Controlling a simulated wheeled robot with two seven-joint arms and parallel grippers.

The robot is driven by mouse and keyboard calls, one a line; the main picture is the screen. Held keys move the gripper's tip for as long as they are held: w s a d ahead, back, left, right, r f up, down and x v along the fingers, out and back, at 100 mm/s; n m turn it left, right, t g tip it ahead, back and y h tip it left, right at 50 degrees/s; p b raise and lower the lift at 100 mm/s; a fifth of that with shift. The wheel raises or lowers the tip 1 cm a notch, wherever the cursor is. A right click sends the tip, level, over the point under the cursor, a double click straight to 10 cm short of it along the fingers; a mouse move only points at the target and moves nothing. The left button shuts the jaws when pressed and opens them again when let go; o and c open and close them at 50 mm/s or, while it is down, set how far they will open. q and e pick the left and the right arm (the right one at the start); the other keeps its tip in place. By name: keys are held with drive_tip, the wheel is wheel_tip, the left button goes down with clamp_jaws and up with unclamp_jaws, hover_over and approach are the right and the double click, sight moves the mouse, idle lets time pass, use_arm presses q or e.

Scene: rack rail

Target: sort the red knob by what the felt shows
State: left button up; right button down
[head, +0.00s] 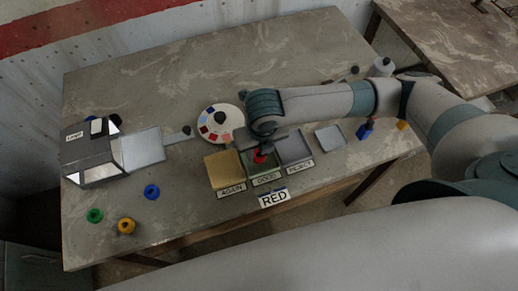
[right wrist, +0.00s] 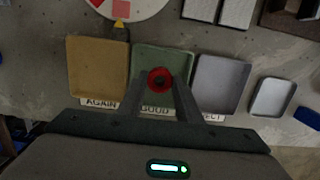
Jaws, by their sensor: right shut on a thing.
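The red knob (head: 260,157) is between the fingers of my right gripper (head: 258,150). In the right wrist view the red knob (right wrist: 160,80) shows as a red ring with a dark centre, held between the fingertips (right wrist: 159,84). It is over the green tray labelled GOOD (right wrist: 148,54). I cannot tell whether it touches the tray floor. The tan AGAIN tray (right wrist: 97,65) is to the left and the grey REJECT tray (right wrist: 222,82) to the right. A card reading RED (head: 274,198) is at the front edge. My left gripper is not in view.
A round board with coloured patches (head: 213,112) lies behind the trays. A box (head: 95,163) and flat pale plate (head: 142,148) are at left. Blue (head: 151,192), green (head: 94,215) and orange (head: 126,226) pieces lie front left. A small empty tray (head: 329,137) is at right.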

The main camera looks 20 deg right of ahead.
drive_tip(key=shift+f, duration=0.2)
idle(0.6)
drive_tip(key=c, duration=1.2)
unclamp_jaws()
wheel_tip(320, 180, up, 6)
drive_tip(key=p, duration=0.6)
drive_tip(key=shift+f, duration=0.1)
drive_tip(key=shift+r+p, duration=0.8)
drive_tip(key=shift+r, duration=0.3)
drive_tip(key=shift+s, duration=0.1)
